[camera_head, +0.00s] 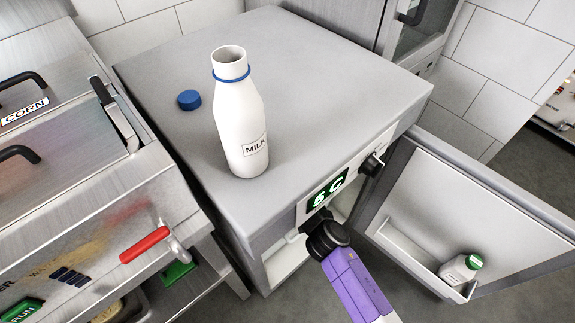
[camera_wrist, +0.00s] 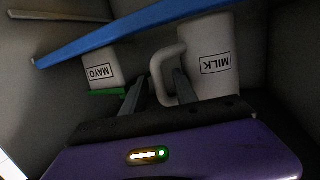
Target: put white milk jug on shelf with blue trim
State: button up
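In the wrist view, which shows the labels upside down, a white milk jug (camera_wrist: 212,66) marked MILK has a loop handle on its left side. My gripper (camera_wrist: 160,86) is open, with one finger on each side of the handle's outer bar. The fingers look apart from the bar, but exact contact is hard to tell. In the head view my purple arm reaches into the cabinet, and the gripper and jug are hidden.
A white mayo jar (camera_wrist: 99,70) with a green lid is left of my fingers. In the head view, a white milk bottle (camera_head: 240,120) and a blue cap (camera_head: 189,100) are on the cabinet top (camera_head: 320,75). The open door (camera_head: 465,200) holds a small green-capped bottle (camera_head: 459,270).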

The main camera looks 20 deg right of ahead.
jog(key=s+r, duration=0.1)
jog(key=s, duration=1)
jog(key=shift+s+a+r, duration=0.15)
jog(key=shift+a+r, duration=0.15)
jog(key=s, duration=1)
jog(key=s+r, duration=0.6)
jog(key=s, duration=0.4)
jog(key=s+r+g, duration=0.1)
jog(key=s+r, duration=0.5)
jog(key=s, duration=0.4)
jog(key=shift+s+d+r+n+g+y, duration=0.2)
jog(key=shift+n+g+y, duration=0.1)
jog(key=shift+y, duration=0.1)
notch_tip(320, 180, up, 16)
jog(key=p, duration=1.5)
jog(key=shift+f, duration=0.25)
